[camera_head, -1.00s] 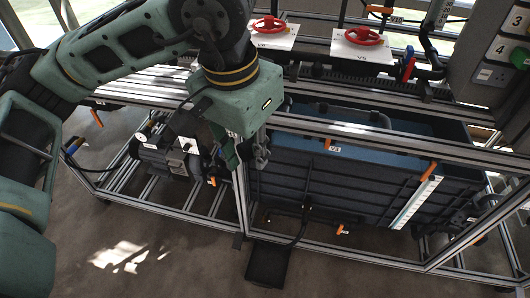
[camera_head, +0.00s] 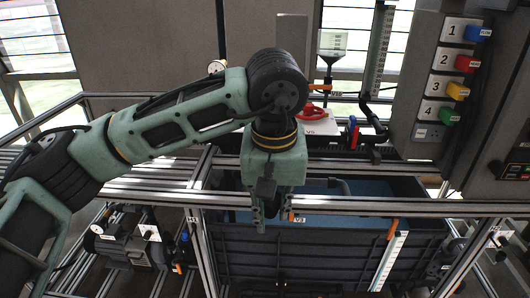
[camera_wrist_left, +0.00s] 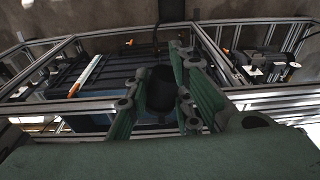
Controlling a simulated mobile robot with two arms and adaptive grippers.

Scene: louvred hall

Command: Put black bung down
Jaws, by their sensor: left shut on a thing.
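My left gripper (camera_head: 266,216) points down in the head view, in front of the upper frame rail, by the left part of the dark tank's front edge. In the left wrist view, the green fingers of my left gripper (camera_wrist_left: 165,108) are shut on the black bung (camera_wrist_left: 160,88), a dark tapered plug between the fingertips. In the head view the bung cannot be told apart from the dark fingers. My right gripper is in neither current view.
The dark tank (camera_head: 310,262) with blue inside stands in an aluminium frame (camera_head: 385,207). A pump (camera_head: 128,248) sits at lower left. A red valve wheel (camera_head: 313,112) is behind the arm. A panel with numbered coloured switches (camera_head: 450,75) stands at right.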

